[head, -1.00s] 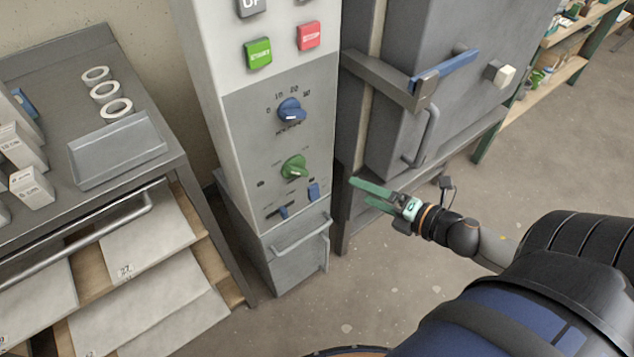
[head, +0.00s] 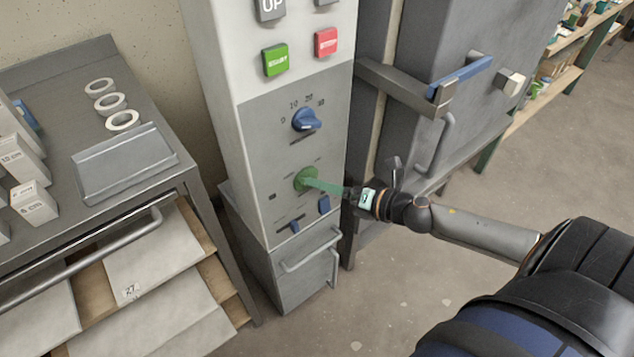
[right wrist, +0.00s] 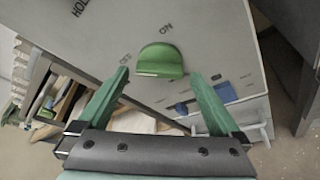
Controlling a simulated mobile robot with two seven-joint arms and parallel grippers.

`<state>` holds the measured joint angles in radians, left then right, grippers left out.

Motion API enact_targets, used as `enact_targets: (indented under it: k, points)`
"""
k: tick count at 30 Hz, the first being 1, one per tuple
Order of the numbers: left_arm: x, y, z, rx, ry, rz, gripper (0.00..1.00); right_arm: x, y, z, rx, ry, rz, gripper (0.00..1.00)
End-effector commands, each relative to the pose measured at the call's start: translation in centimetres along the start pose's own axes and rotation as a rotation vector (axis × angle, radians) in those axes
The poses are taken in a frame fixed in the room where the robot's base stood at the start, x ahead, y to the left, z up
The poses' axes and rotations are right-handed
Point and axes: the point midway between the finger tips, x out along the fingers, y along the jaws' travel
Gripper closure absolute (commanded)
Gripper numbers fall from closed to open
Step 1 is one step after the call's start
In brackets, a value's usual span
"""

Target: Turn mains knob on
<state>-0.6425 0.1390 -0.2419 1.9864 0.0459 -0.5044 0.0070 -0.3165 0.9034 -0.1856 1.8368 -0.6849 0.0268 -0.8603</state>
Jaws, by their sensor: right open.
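The green mains knob (head: 306,179) is on the grey lower panel of the control column, below a blue dial. In the right wrist view the knob (right wrist: 160,60) sits ahead of the fingers, with the letters ON to its right and other lettering, partly hard to read, to its left. My right gripper (head: 325,186) reaches the knob from the right in the head view. In the right wrist view my right gripper (right wrist: 162,85) is open, its two green fingers spread on either side below the knob, with nothing between them. Contact with the knob cannot be told. My left gripper is not in view.
The blue dial (head: 307,119), a blue slider (head: 294,227) and a blue switch (head: 323,205) are close to the knob. Green (head: 275,60) and red (head: 325,42) buttons are above. The kiln door handle (head: 460,77) juts out at right. A metal cart (head: 180,165) stands left.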

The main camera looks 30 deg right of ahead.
Motion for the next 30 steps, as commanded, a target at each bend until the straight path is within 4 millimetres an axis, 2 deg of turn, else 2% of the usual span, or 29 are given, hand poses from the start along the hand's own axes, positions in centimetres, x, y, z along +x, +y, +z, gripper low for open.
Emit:
enact_targets:
  k: [3, 9, 22, 30]
  points:
    - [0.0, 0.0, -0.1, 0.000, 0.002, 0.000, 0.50, 1.4, 0.1, 0.1, -0.001, -0.002, 0.002, 0.00]
    - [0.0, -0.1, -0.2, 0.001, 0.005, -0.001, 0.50, 2.8, 0.0, 0.1, 0.001, -0.001, 0.000, 0.00]
    - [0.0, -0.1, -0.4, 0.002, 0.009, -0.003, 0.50, 3.4, 0.0, 0.0, 0.001, 0.000, 0.000, 0.00]
    - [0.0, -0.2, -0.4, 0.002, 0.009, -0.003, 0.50, 3.4, 0.0, 0.0, 0.001, 0.000, 0.000, 0.29]
